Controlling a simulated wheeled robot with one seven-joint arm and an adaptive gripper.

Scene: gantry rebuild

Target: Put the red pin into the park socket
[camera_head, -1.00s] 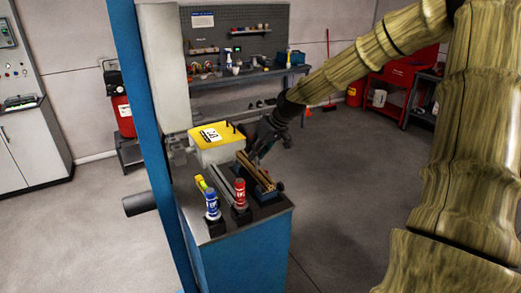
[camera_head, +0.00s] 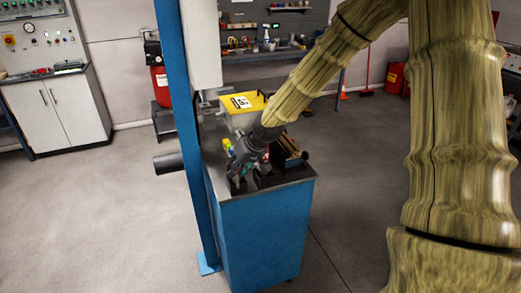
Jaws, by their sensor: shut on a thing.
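My gripper (camera_head: 239,181) is low over the near left part of the blue cabinet's top (camera_head: 296,184), pointing down. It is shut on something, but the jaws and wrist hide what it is. I cannot make out the red pin, and no socket can be told apart as the park socket. A small dark block (camera_head: 265,181) stands just right of the gripper. A small yellow-green thing (camera_head: 228,148) shows just left of my wrist.
A yellow-topped box (camera_head: 243,102) stands behind my wrist on the cabinet. A brown rail (camera_head: 288,146) lies at the right. A blue post (camera_head: 174,110) rises at the cabinet's left.

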